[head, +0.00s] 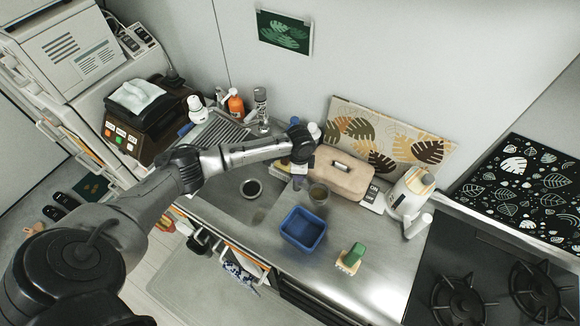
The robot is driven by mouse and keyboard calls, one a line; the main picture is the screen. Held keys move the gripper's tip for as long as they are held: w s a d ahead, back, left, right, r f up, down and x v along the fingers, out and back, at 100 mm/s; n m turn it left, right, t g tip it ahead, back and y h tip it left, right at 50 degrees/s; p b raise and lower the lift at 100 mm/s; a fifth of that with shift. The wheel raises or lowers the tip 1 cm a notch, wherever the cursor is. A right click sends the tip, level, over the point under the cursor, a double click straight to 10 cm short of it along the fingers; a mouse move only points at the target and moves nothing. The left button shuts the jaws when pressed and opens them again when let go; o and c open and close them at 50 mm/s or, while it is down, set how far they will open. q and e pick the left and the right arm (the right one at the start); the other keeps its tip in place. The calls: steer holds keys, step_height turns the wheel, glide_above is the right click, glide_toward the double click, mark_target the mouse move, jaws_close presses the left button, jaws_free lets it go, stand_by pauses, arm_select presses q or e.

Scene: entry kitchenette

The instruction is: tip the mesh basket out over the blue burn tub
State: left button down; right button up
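The blue burn tub (290,231) sits on the steel counter, its open top facing up and its inside looking empty. A small, round, greyish see-through container (318,194), which looks like the mesh basket, stands upright just behind the tub, with something brownish inside. My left arm reaches in from the left over the sink. Its gripper (298,181) points down just left of the basket, behind the tub. The fingers are small and partly hidden, so I cannot tell whether they touch the basket or are open. My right gripper is not in view.
A green-topped sponge or brush (356,254) lies right of the tub. The sink (228,190) is left, the stove (480,285) right. Counter front right is clear.

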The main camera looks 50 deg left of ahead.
arm_select(q)
steer(key=shift+d+r+m, duration=0.2)
steer(key=shift+d+m, duration=0.1)
steer(key=shift+d, duration=0.15)
steer(key=shift+s+d+r+t+y+p, duration=0.15)
steer(key=shift+s+d+t+p, duration=0.1)
steer(key=shift+s+t, duration=0.25)
steer(key=shift+s+d+r+t+y+p, duration=0.1)
steer(key=shift+s+d+t+y+p, duration=0.1)
steer(key=shift+s+t, duration=0.3)
